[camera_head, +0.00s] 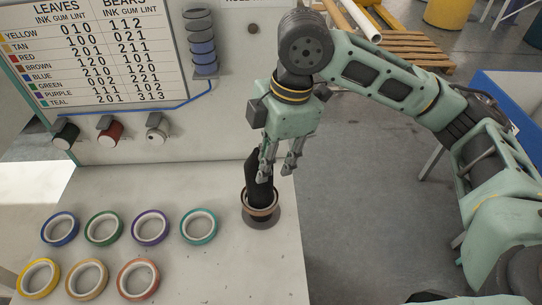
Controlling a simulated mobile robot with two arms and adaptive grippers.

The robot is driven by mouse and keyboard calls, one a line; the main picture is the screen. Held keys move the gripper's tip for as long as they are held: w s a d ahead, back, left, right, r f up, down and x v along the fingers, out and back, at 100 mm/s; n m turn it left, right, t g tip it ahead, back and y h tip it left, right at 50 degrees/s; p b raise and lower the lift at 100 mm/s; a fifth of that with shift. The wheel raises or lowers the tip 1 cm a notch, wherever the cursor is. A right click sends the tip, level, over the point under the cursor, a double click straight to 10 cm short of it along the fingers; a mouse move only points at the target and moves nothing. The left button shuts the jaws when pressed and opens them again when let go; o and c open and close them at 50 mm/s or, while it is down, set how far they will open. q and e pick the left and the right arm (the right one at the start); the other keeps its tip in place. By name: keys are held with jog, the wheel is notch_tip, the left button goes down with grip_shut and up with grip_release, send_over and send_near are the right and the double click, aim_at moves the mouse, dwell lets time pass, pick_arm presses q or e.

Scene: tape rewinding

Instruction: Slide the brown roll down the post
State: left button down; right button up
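The brown roll (261,212) is around the lower part of the dark post (257,180), close above its round dark base (263,223). The post stands near the right edge of the light table. My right gripper (279,177) hangs above the roll, at the upper right of the post. Its two fingers are apart, with nothing seen between them. One finger overlaps the post in the picture; I cannot tell whether they touch. The fingertips are clear of the roll. My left gripper is not in view.
Several coloured tape rolls lie flat on the table, including a teal roll (199,226) and a tan roll (87,279). Behind stand a printed board (100,50), a stack of dark rings (203,48) and several wall knobs. Grey floor lies right of the table.

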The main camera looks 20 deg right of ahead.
notch_tip(320, 180, up, 12)
jog(key=d, duration=0.2)
jog(key=shift+s, duration=0.3)
jog(key=shift+f, duration=0.15)
dwell(0.9)
